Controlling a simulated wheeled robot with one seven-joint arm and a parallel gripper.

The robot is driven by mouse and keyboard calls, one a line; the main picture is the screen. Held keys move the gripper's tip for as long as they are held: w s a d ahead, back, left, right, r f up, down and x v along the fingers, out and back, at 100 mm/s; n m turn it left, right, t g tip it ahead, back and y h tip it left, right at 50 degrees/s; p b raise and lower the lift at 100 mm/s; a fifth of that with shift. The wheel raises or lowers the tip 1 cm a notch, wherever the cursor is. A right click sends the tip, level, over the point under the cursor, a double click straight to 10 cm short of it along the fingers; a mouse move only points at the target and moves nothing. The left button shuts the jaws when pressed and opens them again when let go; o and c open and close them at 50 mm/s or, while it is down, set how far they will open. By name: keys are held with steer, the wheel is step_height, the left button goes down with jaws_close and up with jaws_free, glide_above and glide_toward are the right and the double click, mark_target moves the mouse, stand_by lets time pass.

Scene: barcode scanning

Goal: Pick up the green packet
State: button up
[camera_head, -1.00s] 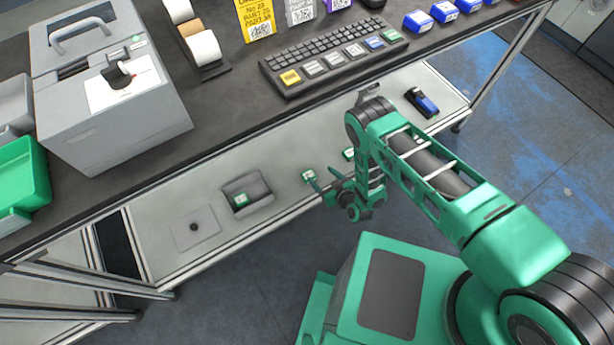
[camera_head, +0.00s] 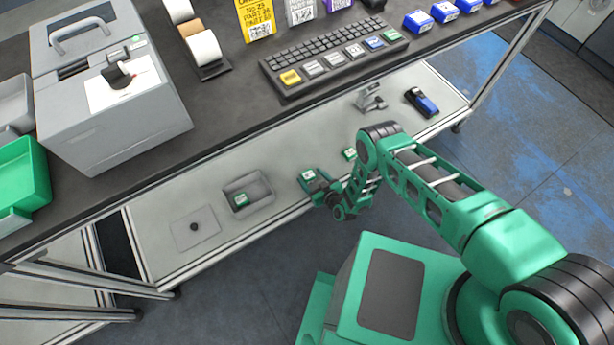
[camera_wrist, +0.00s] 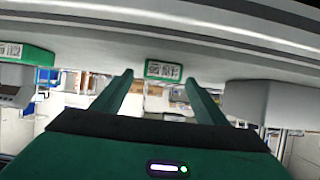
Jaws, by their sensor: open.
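A small green packet (camera_head: 307,174) with a white coded label lies on the lower shelf. My gripper (camera_head: 314,184) is open at its near side, low over the shelf. In the wrist view the packet (camera_wrist: 163,69) shows just beyond and between the two open fingertips (camera_wrist: 159,78); nothing is visibly held. A second green packet (camera_head: 349,153) lies to the right, beside my arm; a like packet shows at the left of the wrist view (camera_wrist: 26,53). A third green packet (camera_head: 240,199) lies in a small grey tray (camera_head: 264,184) to the left.
The lower shelf (camera_head: 150,225) is under a dark tabletop (camera_head: 230,120) that overhangs its back. A flat grey plate (camera_head: 195,228) lies left of the tray. A grey stand (camera_head: 370,98) and a blue-black device (camera_head: 421,102) stand on the right.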

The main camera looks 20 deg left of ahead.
steer(key=shift+x, duration=1.4)
steer(key=c, duration=1.3)
steer(key=shift+r, duration=0.15)
